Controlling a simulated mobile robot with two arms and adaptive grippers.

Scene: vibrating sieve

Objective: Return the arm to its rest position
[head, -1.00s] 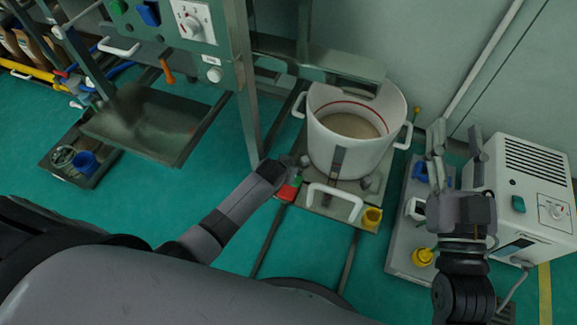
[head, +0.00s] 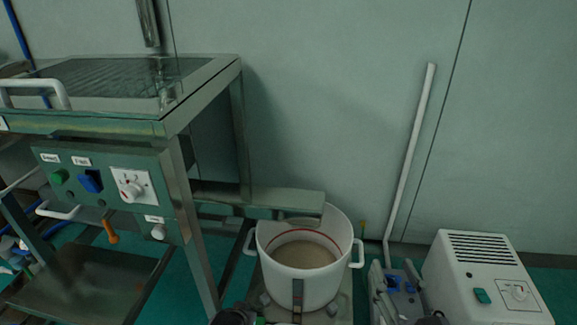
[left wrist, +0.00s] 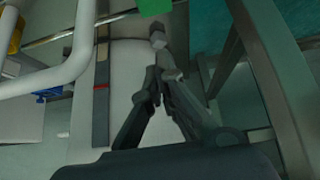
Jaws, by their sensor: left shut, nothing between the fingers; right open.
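In the head view, the dark end of my left arm (head: 235,315) shows at the bottom edge, just in front of the white drum (head: 333,240). In the left wrist view, my left gripper (left wrist: 158,80) is shut with nothing between its fingers. A pale surface lies behind it. My right gripper (head: 432,313) is open and only partly in the head view, at the bottom edge left of the white box. Most of both arms is out of the head view.
The drum holds sandy material and stands under a metal chute (head: 265,202). The sieve frame with its control panel (head: 105,185) is on the left. A white box (head: 485,285) stands right. In the left wrist view, a white bar (left wrist: 75,55) and metal frame legs (left wrist: 265,75) flank the gripper.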

